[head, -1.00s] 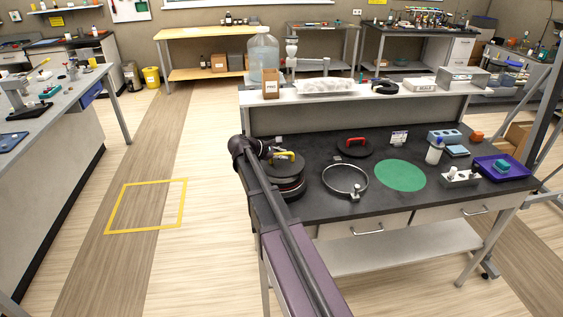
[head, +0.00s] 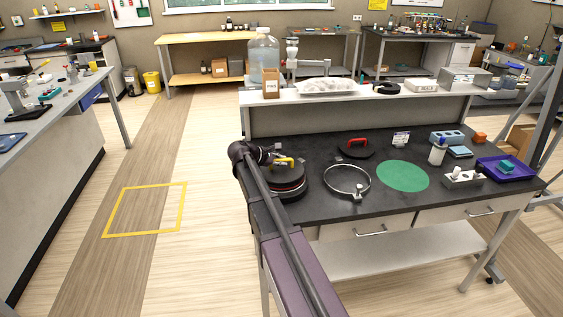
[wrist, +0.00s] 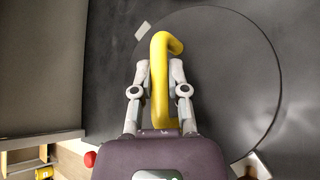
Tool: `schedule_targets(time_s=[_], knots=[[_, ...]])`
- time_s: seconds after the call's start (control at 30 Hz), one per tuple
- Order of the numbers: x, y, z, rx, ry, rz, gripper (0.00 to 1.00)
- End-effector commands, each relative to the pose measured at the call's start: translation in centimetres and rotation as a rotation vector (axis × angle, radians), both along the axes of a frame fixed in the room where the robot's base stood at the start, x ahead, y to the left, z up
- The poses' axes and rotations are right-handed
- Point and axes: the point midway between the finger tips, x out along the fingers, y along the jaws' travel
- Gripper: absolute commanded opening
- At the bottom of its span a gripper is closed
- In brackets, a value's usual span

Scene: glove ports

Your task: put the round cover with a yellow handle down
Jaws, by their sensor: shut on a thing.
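The round dark cover with a yellow handle (head: 268,178) is at the left end of the black bench, over a round dark piece with a red band (head: 291,190). I cannot tell whether they touch. In the wrist view, my gripper (wrist: 159,75) has its two fingers closed on the yellow handle (wrist: 159,85), one on each side. The cover's disc (wrist: 225,75) fills much of that view. In the head view, my arm's end partly hides the cover and my gripper.
Right of the cover are a metal ring with a clamp (head: 347,181), a dark cover with a red handle (head: 356,147) and a flat green disc (head: 402,176). A purple tray (head: 522,176) is at the right end. A raised shelf (head: 350,98) runs along the back.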

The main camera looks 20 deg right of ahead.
Motion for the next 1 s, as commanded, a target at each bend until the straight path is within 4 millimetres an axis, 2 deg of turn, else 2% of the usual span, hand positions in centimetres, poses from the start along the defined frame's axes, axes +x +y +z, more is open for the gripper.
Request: schedule_targets(time_s=[0.17,0.2,0.3,0.9,1.0], knots=[[0.0,0.0,-0.5,-0.001,0.0,-0.001,0.0],[0.0,0.0,-0.4,0.0,0.0,0.0,0.28],[0.0,0.0,-0.4,0.0,0.0,0.0,0.54],[0.0,-0.1,0.2,0.0,0.0,-0.002,0.54],[-0.1,0.7,0.8,0.0,0.0,0.0,0.54]])
